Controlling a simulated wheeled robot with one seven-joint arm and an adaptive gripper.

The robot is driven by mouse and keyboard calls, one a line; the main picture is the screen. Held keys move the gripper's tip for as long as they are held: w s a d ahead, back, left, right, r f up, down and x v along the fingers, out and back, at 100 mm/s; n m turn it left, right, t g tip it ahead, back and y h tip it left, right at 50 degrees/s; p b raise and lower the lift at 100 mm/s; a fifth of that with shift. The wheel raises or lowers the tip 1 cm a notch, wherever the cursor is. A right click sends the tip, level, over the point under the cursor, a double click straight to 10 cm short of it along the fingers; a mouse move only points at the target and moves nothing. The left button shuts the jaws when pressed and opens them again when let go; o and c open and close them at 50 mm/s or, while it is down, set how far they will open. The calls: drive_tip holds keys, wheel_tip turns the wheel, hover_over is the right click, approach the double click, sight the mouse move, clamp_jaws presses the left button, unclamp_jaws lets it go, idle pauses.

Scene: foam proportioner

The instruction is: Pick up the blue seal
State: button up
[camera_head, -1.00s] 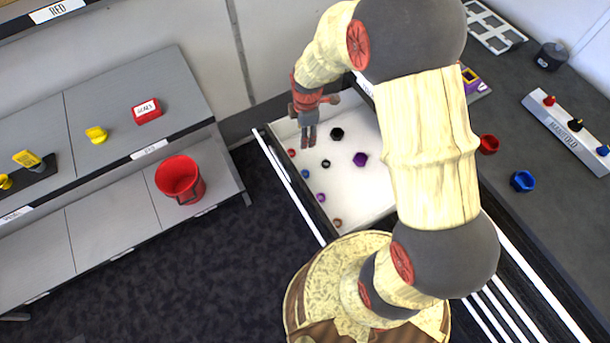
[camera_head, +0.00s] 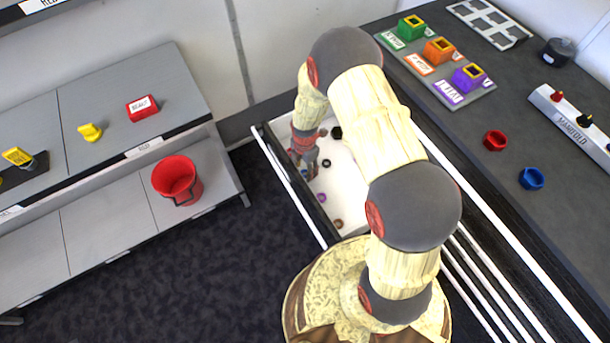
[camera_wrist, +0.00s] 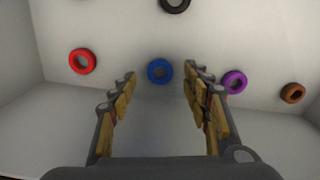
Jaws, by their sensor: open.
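The blue seal (camera_wrist: 160,71) is a small ring lying on the white drawer floor (camera_head: 345,185). In the wrist view it sits between and slightly beyond my gripper's fingertips (camera_wrist: 160,80). My gripper (camera_head: 308,172) is open and empty, reaching down into the drawer near its left wall. In the head view the blue seal is mostly or wholly hidden by my gripper.
A red ring (camera_wrist: 83,61) lies left of the blue seal. A purple ring (camera_wrist: 235,82), a brown ring (camera_wrist: 293,93) and a black ring (camera_wrist: 175,4) lie around it. The drawer's walls enclose them. A red bucket (camera_head: 177,180) stands on the left shelf.

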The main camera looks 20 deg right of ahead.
drive_tip(key=shift+f, duration=0.95)
drive_tip(key=shift+r, duration=0.1)
drive_tip(key=shift+c, duration=0.4)
drive_tip(key=c, duration=0.7)
drive_tip(key=shift+c, duration=0.4)
